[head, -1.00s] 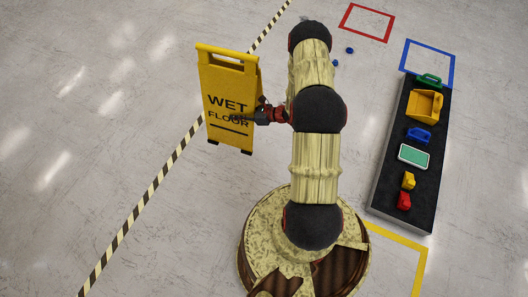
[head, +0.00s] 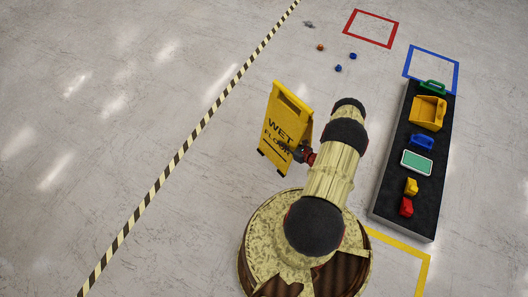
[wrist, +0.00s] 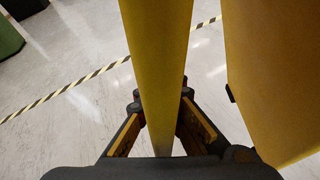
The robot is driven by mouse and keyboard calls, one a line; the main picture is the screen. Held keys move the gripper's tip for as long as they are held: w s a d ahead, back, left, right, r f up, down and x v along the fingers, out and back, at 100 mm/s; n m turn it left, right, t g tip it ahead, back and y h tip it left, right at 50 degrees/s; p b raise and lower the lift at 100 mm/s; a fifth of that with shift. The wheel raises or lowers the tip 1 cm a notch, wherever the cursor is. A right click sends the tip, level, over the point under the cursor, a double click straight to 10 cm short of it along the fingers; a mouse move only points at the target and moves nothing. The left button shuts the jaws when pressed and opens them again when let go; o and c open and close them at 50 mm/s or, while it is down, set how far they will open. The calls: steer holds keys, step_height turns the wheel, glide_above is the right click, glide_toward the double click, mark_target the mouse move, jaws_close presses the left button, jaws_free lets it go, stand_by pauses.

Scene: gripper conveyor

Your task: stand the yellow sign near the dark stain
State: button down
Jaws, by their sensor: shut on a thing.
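The yellow wet floor sign (head: 291,106) is left of my arm in the head view, roughly upright and turned at an angle. My gripper (head: 288,147) is shut on the sign at its lower right side. In the wrist view my gripper (wrist: 158,125) has a finger on each side of one yellow panel of the sign (wrist: 157,55); the other panel stands at the right. I cannot tell whether the sign's feet touch the floor. I cannot make out a dark stain for sure; a small grey patch or object (head: 309,24) lies at the far top.
A dark bench (head: 388,195) with a yellow bin, blue, green, yellow and red items stands at the right. Small blue pieces (head: 338,68) and an orange one (head: 320,47) lie at the top. A striped line (head: 185,147) crosses the floor; the left is clear.

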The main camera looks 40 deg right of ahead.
steer(key=w+a+f+b, duration=0.6)
steer(key=w+f, duration=0.5)
steer(key=f, duration=0.1)
steer(key=shift+s+f, duration=0.1)
steer(key=c, duration=2.4)
jaws_free()
steer(key=shift+f, duration=0.15)
steer(key=o, duration=0.4)
steer(key=shift+o, duration=0.4)
